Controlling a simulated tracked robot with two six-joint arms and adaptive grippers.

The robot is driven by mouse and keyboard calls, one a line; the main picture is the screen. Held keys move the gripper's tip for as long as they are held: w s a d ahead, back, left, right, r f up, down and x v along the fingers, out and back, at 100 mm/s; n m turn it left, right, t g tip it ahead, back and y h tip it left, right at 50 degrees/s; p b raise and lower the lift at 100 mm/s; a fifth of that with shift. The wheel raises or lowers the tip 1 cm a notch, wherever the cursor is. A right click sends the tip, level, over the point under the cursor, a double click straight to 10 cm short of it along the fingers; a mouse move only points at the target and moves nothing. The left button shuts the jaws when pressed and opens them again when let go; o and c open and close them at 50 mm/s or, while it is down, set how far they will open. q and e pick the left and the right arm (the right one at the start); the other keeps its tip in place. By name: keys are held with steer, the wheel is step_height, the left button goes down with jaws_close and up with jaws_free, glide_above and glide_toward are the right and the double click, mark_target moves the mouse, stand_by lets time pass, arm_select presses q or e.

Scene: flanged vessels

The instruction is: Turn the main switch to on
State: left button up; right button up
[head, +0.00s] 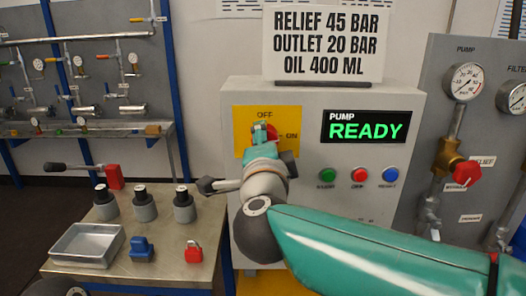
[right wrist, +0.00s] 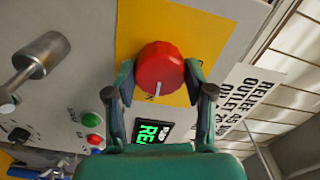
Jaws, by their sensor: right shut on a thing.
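The main switch is a red knob (right wrist: 160,68) on a yellow plate (head: 243,145) marked OFF above and ON at the right, on the grey pump cabinet (head: 330,190). My right gripper (head: 265,132) is at the knob, and its arm comes from the lower right, hiding part of the plate. In the right wrist view the two fingers (right wrist: 160,78) are closed on opposite sides of the knob. A white mark on the knob points down in that view, towards the display side, which matches the ON side. The display (head: 367,127) reads PUMP READY in green. My left gripper is not in view.
A grey lever handle (head: 215,185) sticks out from the cabinet below the switch, close to my right wrist. Green, red and blue buttons (head: 359,175) sit below the display. A bench (head: 180,255) with a tray and small parts stands left; a gauge panel (head: 430,80) stands right.

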steer(key=shift+f+m, duration=0.25)
steer(key=shift+m, duration=0.35)
steer(key=shift+b, duration=0.3)
steer(key=o, duration=1.2)
steer(key=shift+d, duration=0.15)
steer(key=shift+c, duration=0.2)
steer(key=shift+r, duration=0.1)
steer(key=shift+s+r, duration=0.1)
steer(key=shift+s, duration=0.45)
steer(key=s, duration=1.1)
steer(key=shift+w, duration=0.1)
